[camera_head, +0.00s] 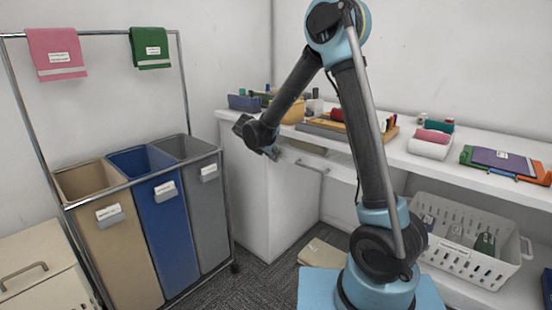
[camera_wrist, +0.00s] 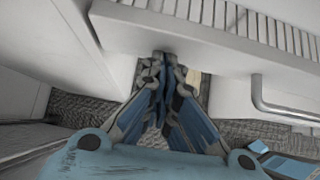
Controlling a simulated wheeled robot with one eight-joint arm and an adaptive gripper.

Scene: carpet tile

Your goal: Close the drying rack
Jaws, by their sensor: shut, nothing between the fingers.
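The drying rack looks to be the white slatted pull-out (camera_wrist: 235,20) under the counter. In the wrist view its slats run along the top, with a plain front panel below them. A grey bar handle (camera_wrist: 285,115) is at the right of that view. In the head view a bar handle (camera_head: 312,166) shows under the counter, right of the white cabinet. My gripper (camera_wrist: 163,60) is shut and empty, its fingertips in front of the panel. In the head view my gripper (camera_head: 272,154) is left of the handle. Whether the fingertips touch the panel I cannot tell.
A frame with beige, blue and grey bins (camera_head: 160,235) stands left, pink and green cloths hanging above. The counter (camera_head: 400,145) holds trays, towels and folders. A white basket (camera_head: 465,262) sits on the lower right shelf. Carpet (camera_head: 262,280) shows between bins and my base.

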